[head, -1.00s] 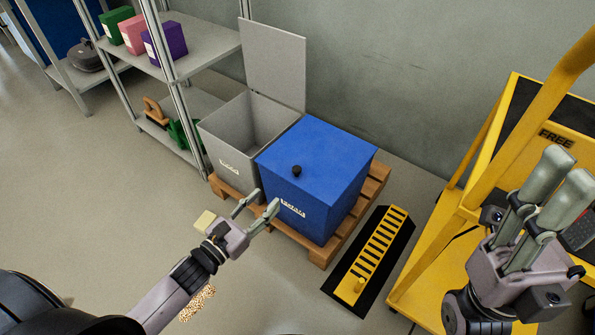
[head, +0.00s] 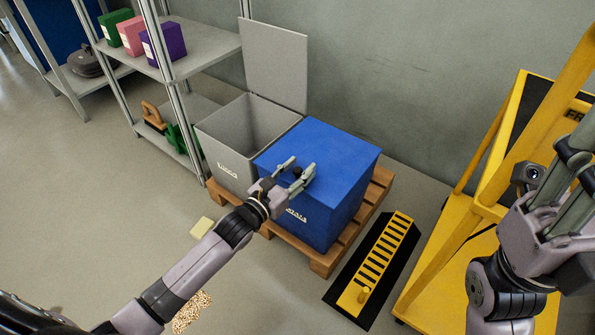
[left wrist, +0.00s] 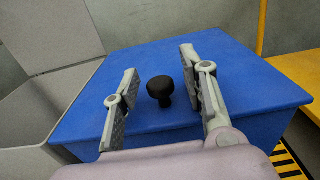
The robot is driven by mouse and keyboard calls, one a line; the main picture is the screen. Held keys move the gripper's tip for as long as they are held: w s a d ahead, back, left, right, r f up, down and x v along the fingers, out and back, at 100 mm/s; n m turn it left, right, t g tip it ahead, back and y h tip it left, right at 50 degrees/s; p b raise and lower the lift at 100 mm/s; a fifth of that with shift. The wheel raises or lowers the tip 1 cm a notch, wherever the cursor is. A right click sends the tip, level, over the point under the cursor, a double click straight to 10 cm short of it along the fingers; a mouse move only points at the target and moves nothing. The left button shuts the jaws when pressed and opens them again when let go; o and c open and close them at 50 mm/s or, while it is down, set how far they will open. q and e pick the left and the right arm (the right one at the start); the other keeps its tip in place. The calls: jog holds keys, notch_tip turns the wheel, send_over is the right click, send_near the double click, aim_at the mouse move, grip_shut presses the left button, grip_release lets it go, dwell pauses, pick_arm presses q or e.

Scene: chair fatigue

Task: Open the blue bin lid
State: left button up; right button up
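The blue bin (head: 328,200) stands on a wooden pallet with its flat blue lid (head: 335,160) shut. A small black knob (left wrist: 160,90) sticks up from the lid near its front edge. My left gripper (head: 296,170) is open at the knob. In the left wrist view its two fingers (left wrist: 160,85) stand on either side of the knob, with a gap on both sides. My right gripper (head: 575,190) is at the right edge of the head view, its fingers partly cut off, so its opening is unclear.
A grey bin (head: 228,150) with its lid raised stands left of the blue bin on the pallet (head: 325,263). A yellow and black ramp-like block (head: 375,265) lies on the floor to the right. A yellow cart (head: 440,275) stands further right; shelves (head: 200,45) are at upper left.

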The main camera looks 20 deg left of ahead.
pick_arm(q)
jog(key=shift+c, duration=0.2)
grip_shut()
dwell(0.6)
